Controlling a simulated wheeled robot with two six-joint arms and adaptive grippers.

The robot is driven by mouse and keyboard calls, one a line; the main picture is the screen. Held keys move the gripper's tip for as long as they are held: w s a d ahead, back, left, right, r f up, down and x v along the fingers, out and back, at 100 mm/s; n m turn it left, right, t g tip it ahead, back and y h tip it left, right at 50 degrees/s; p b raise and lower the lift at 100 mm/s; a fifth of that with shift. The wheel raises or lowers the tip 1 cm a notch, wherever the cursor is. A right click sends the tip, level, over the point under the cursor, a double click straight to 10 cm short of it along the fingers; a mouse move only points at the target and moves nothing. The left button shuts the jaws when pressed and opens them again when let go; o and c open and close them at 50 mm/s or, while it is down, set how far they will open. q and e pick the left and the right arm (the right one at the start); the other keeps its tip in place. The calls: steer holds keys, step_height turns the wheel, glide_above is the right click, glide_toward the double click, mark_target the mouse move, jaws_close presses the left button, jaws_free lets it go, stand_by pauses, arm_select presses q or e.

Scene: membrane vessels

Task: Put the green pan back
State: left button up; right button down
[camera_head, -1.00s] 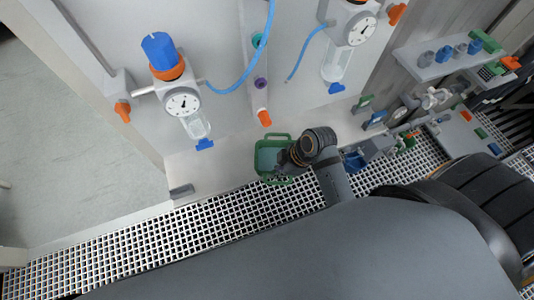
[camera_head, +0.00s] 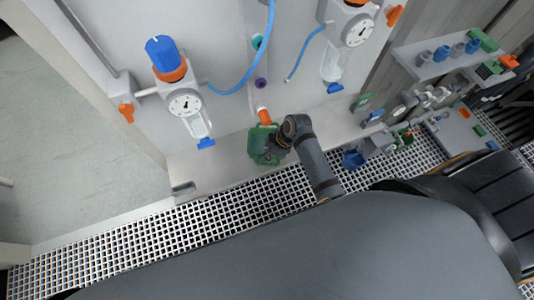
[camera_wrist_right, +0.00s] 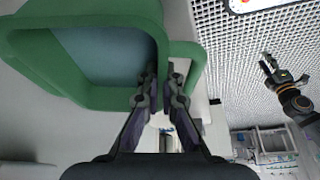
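The green pan (camera_head: 256,146) is a small open tray with a handle, just below the orange-tipped outlet (camera_head: 264,116) on the wall panel. My right gripper (camera_head: 280,146) reaches it from the right. In the right wrist view the pan (camera_wrist_right: 85,97) fills the upper left, its grey-blue inside showing empty. The right fingers (camera_wrist_right: 163,92) stand on both sides of its green wall beside the handle loop and look closed on it. My left gripper (camera_wrist_right: 269,66) shows small at the right of that view, its fingers apart and empty. It is hidden in the head view.
A pale ledge (camera_head: 215,171) runs under the panel, with a perforated metal floor (camera_head: 150,235) in front. A blue-knobbed gauge regulator (camera_head: 182,100) is left of the pan and a second gauge (camera_head: 357,30) right. A blue hose hangs above. Small fittings crowd the right side.

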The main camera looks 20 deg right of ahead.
steer(key=shift+w+f, duration=0.2)
steer(key=shift+w, duration=0.05)
steer(key=shift+f, duration=0.1)
steer(key=c, duration=1.5)
jaws_free()
steer(key=shift+s, duration=0.1)
steer(key=v, duration=1.2)
